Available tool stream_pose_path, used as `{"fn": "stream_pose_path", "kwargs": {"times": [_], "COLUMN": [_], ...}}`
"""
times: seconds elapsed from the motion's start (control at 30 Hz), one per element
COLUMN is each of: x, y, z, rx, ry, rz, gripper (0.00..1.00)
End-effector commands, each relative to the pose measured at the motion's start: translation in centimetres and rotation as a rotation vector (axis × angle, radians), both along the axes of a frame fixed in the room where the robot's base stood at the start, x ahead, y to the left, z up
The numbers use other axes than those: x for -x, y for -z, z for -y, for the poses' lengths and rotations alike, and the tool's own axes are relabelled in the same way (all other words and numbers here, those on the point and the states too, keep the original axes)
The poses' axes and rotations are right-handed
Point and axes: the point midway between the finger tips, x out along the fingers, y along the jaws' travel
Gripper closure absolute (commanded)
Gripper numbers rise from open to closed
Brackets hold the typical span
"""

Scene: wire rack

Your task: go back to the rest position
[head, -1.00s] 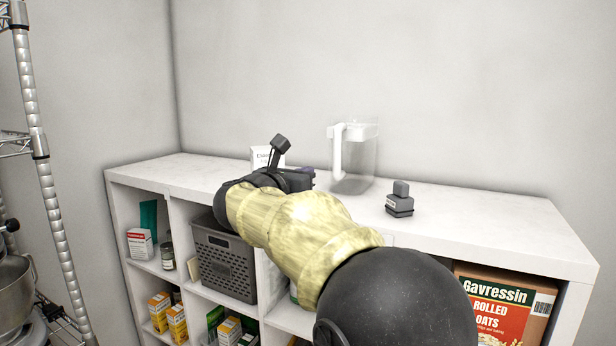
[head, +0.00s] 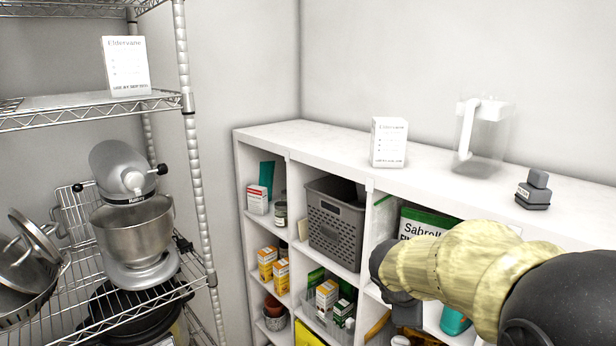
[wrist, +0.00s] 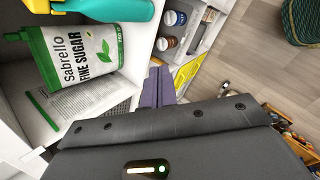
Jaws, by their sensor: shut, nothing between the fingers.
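My gripper shows in the wrist view with its narrow purple-grey fingers (wrist: 158,86) together and nothing between them. In the head view my yellow-sleeved arm reaches in from the right, and its dark end is low in front of the shelf unit's cubbies; the fingertips are hard to make out there. The white shelf unit (head: 268,130) stands along the wall. In the wrist view, a Sabrello sugar bag (wrist: 85,62) is in a cubby at upper left, close to my gripper.
A white box (head: 389,143), a clear pitcher (head: 482,140) and a dark stacked object (head: 533,192) stand on the unit's top. A grey basket (head: 337,228) fills a cubby. A wire rack (head: 90,110) with a mixer (head: 130,225) is at left. Open floor (wrist: 240,50) shows.

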Motion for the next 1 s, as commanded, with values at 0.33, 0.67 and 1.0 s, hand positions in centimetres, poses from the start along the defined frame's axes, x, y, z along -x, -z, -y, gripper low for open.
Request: {"fn": "stream_pose_path", "kwargs": {"times": [0.33, 0.67, 1.0], "x": [10.5, 13.8, 13.7], "y": [9.7, 11.9, 11.8], "z": [-4.5, -5.8, -5.8], "rx": [-0.623, -0.792, -0.789], "ry": [0.784, 1.144, 1.137], "rz": [0.038, 0.078, 0.078], "gripper": [1.00, 1.00, 1.00]}}
